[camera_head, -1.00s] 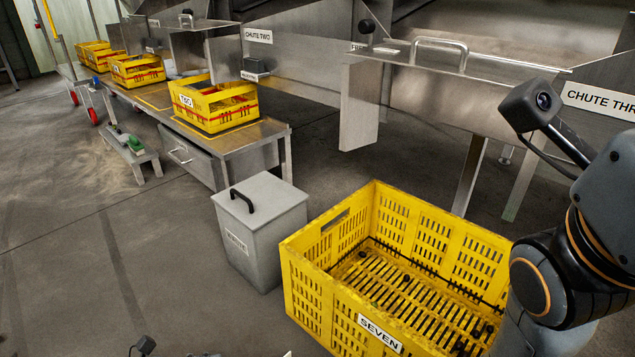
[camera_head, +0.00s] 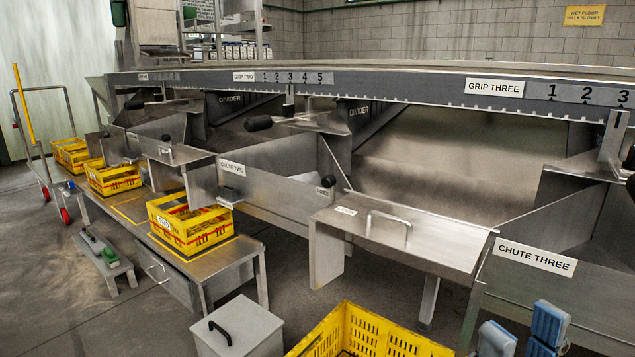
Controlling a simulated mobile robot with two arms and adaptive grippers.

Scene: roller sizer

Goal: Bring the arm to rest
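My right gripper (camera_head: 521,335) shows at the bottom right edge, in front of the chute labelled CHUTE THREE (camera_head: 537,259). Its blue-grey fingertips stand apart with nothing seen between them, so it looks open and empty. The rest of my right arm is below the picture. My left gripper and arm are not in view.
A large yellow crate (camera_head: 374,333) and a grey lidded bin (camera_head: 238,326) stand on the floor at the bottom, cut off. A steel bench (camera_head: 222,262) at left bears smaller yellow crates (camera_head: 190,226). The metal sizer (camera_head: 409,77) with its chutes spans the back.

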